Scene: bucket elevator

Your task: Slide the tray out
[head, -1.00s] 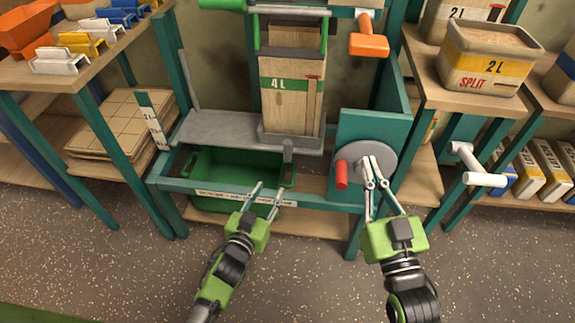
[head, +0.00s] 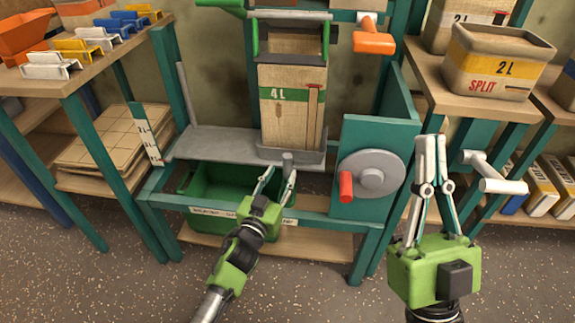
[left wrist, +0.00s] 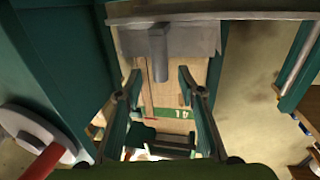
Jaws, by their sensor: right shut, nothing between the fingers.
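A grey tray (head: 291,155) with a low rim sits at the foot of the 4 L box (head: 292,112), which stands upright in it. A short grey handle (head: 287,160) juts from the tray's front; it also shows in the left wrist view (left wrist: 158,40). My left gripper (head: 278,175) is open and empty, its fingertips close to the handle. In the left wrist view the handle lies ahead between the open fingers (left wrist: 160,78), apart from them. My right gripper (head: 431,142) is shut and empty, in front of the right shelf, away from the tray.
A grey disc (head: 372,173) with a red crank knob (head: 346,186) sits right of the tray. A green bin (head: 216,190) lies below, behind a teal front rail (head: 330,222). A white handle (head: 487,172) juts out near my right gripper.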

